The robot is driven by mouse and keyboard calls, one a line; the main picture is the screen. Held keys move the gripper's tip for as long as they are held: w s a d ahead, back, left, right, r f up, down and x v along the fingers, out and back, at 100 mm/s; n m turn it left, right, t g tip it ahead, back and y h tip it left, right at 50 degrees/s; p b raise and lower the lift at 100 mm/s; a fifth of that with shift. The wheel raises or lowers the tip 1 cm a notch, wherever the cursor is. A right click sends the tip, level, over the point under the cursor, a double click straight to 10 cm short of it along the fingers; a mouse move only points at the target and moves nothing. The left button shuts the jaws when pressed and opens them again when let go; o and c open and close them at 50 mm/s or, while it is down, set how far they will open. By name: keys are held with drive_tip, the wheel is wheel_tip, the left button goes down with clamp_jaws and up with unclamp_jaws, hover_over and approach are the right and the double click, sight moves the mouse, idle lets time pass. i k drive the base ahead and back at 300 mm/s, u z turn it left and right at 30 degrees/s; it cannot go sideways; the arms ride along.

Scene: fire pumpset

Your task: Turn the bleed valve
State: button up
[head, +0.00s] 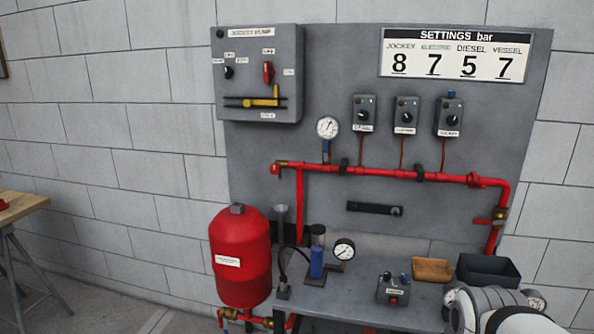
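No part in view is legibly labelled as the bleed valve, so I cannot tell which fitting it is. A brass valve with a red lever (487,221) sits on the red pipe's downward leg at the right of the grey panel. A brass fitting with a red end (277,168) is at the pipe's left end. Another brass valve (231,315) is low on the pipe beneath the red vessel (240,262). White and grey links of my arm show at the bottom right, in front of the bench. My gripper's fingers are not visible.
The grey bench (350,303) carries a blue hand pump (317,262), a gauge (344,249), a small switch box (393,289), a wooden tray (432,270) and a dark bin (488,270). A jockey pump box (257,75) and three pressure switches hang on the panel (330,60).

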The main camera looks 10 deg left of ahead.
sight(276, 168)
drive_tip(key=z, duration=0.05)
drive_tip(key=i, duration=1)
drive_tip(key=u, duration=0.05)
